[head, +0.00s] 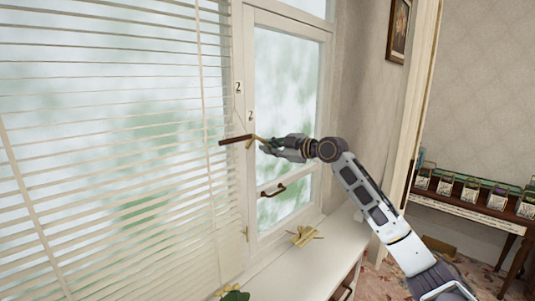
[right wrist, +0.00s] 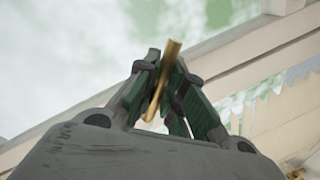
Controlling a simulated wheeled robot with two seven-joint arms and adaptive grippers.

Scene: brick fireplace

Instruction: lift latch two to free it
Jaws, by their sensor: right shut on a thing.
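Latch two sits on the white window frame (head: 244,190), just below two small "2" labels (head: 238,87). It shows a dark brown bar (head: 234,140) pointing left and a thin brass arm (head: 258,139) on its right. My right gripper (head: 265,146) reaches in from the right at latch height. It is shut on the brass arm, which stands between the fingertips in the right wrist view (right wrist: 168,65). The fingers partly hide the arm, so I cannot tell how the latch sits in its catch. My left gripper is not in view.
Slatted blinds (head: 105,150) cover the left window, close to the latch. A dark handle (head: 272,190) is on the pane's lower rail. A brass object (head: 304,236) lies on the white sill (head: 290,265).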

